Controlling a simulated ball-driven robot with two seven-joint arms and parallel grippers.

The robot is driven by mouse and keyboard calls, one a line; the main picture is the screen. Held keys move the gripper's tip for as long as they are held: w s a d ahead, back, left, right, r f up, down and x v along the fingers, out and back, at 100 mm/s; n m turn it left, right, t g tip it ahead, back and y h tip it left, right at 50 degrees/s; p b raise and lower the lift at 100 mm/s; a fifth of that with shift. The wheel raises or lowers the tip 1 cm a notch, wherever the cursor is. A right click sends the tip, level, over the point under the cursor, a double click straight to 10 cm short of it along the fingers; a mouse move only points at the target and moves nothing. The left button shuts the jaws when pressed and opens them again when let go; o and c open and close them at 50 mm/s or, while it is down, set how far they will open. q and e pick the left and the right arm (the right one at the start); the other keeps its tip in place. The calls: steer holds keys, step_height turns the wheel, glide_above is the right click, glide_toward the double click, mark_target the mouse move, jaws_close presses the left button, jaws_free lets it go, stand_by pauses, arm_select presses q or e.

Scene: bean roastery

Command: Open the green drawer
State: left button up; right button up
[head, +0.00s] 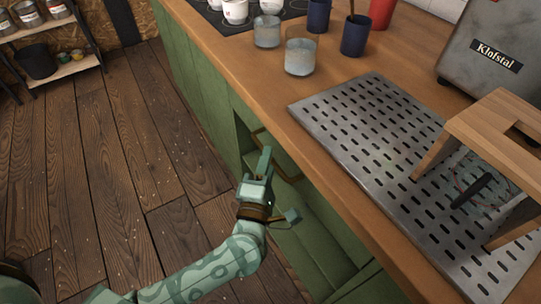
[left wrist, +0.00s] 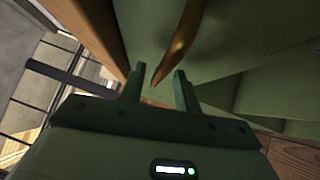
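The green drawer (head: 290,190) is in the green cabinet front below the wooden counter, and a curved brass handle (head: 283,168) shows on it. My left gripper (head: 265,158) is at the handle, partly covering it. In the left wrist view the two fingers of my left gripper (left wrist: 159,70) stand apart. The brass handle (left wrist: 184,42) runs down towards the gap between the fingertips; I cannot tell whether they touch it. How far the drawer stands open is unclear. My right gripper is not in view.
The wooden counter edge (head: 222,75) runs close above the gripper. A perforated metal tray (head: 335,112) with a wooden stand (head: 490,125) lies on the counter. Glasses (head: 301,57) and cups stand further back. The plank floor (head: 110,150) left of the cabinet is clear.

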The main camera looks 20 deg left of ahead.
arm_select(q)
steer(key=shift+w, duration=0.55)
steer(key=shift+w+a+r, duration=0.15)
steer(key=shift+w, duration=0.25)
jaws_close()
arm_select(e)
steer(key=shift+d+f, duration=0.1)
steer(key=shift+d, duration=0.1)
arm_select(q)
steer(key=shift+s, duration=0.1)
